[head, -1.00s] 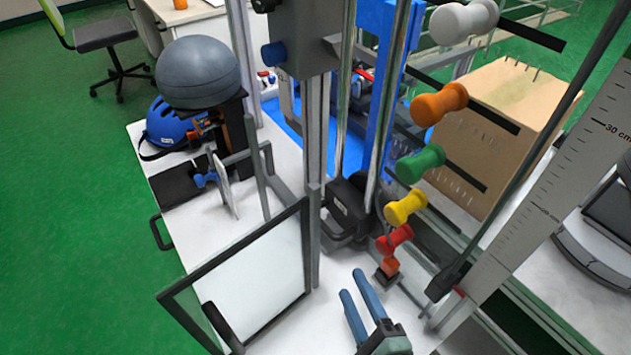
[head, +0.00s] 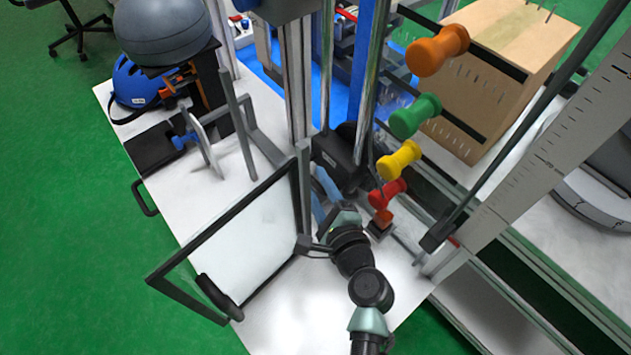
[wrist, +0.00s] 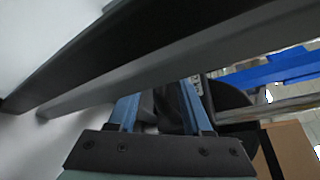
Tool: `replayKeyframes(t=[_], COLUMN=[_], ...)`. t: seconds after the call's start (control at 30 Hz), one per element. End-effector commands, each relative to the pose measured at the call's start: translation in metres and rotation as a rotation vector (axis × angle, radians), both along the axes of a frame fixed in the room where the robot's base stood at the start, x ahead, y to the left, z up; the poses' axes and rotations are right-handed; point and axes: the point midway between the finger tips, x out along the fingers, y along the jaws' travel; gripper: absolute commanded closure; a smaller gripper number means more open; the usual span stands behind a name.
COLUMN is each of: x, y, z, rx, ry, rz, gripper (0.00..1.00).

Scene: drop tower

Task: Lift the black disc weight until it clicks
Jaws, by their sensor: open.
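The black disc weight (head: 337,152) sits low between the metal rails of the tower, partly hidden by a rail; I cannot make out its full round outline. My gripper (head: 319,188) is just in front of it, inside the open framed door, with its blue fingers apart. In the wrist view my gripper (wrist: 158,95) is open, and dark parts show between and beyond its fingers. A black rounded shape (wrist: 230,97), likely the disc, shows right of the right finger. I cannot tell whether the fingers touch anything.
The framed clear door (head: 245,245) stands open left of my arm. A grey-black bar (wrist: 150,70) crosses close above the fingers. Red, yellow (head: 399,160), green and orange dumbbells hang at right. A ruler (head: 560,150) stands farther right. A blue helmet (head: 135,84) lies at left.

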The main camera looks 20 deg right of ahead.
Motion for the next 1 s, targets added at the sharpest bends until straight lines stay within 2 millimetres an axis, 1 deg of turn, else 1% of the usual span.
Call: replayKeyframes(t=[0.03,0.13,0.43,0.47,0.5,0.57,0.7,0.73,1.0], x=[0.0049,0.0101,0.0120,0.0119,0.0119,0.0118,0.0117,0.0117,0.0115], y=[0.0006,0.0010,0.0011,0.0011,0.0011,0.0011,0.0011,0.0011,0.0013], z=[-0.0010,-0.0021,-0.0025,-0.0025,-0.0025,-0.0025,-0.0026,-0.0027,-0.0031], rx=[-0.001,-0.001,-0.001,-0.001,-0.001,-0.001,-0.001,-0.001,0.000], ry=[-0.001,0.000,0.001,0.001,0.001,0.001,0.001,0.001,0.002], rz=[0.001,0.002,0.001,0.001,0.001,0.001,0.001,0.001,0.001], gripper=[0.50,0.50,0.50,0.54,0.61,0.72,0.97,1.00,1.00])
